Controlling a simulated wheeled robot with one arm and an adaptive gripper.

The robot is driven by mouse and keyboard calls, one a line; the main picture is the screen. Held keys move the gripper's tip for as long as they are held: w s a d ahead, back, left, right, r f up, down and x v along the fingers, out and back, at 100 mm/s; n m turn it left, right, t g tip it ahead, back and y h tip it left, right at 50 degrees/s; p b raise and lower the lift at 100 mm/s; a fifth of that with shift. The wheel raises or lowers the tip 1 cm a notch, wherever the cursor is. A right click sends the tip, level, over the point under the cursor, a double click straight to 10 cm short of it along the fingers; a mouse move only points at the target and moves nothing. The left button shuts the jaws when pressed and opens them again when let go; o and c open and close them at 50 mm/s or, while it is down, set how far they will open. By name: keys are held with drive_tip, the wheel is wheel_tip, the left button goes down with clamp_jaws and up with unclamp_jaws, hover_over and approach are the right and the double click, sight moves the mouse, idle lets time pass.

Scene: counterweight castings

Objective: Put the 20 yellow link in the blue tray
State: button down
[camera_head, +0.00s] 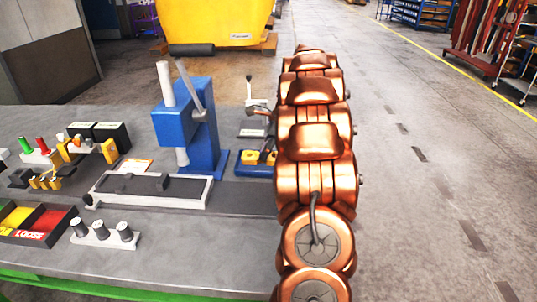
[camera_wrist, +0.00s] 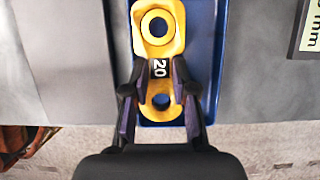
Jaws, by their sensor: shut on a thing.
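The yellow link (camera_wrist: 157,45), with a ring at each end and a "20" label on its middle, is between my gripper's (camera_wrist: 160,78) dark fingers in the wrist view. The fingers are shut on its narrow middle. The blue tray (camera_wrist: 204,38) lies beneath and around the link in that view. In the head view, the yellow link (camera_head: 249,156) shows within the outline of the blue tray (camera_head: 246,170) beside my arm, with my gripper (camera_head: 264,154) on it. I cannot tell whether the link touches the tray floor. My arm hides the tray's right side.
A blue press (camera_head: 200,125) stands left of the tray. A grey fixture plate (camera_head: 150,190), a weight stand (camera_head: 103,235) and a bin marked LOOSE (camera_head: 30,225) are on the grey bench. A marked card (camera_wrist: 308,30) lies right of the tray.

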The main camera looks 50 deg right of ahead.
drive_tip(key=shift+w+d, duration=0.25)
drive_tip(key=shift+d, duration=0.3)
drive_tip(key=shift+w+d, duration=0.2)
drive_tip(key=shift+d, duration=0.35)
drive_tip(key=shift+f+p, duration=0.65)
drive_tip(key=shift+f, duration=1.15)
drive_tip(key=c, duration=0.9)
unclamp_jaws()
drive_tip(key=shift+f, duration=0.15)
drive_tip(key=b+v, duration=0.2)
drive_tip(key=v, duration=1)
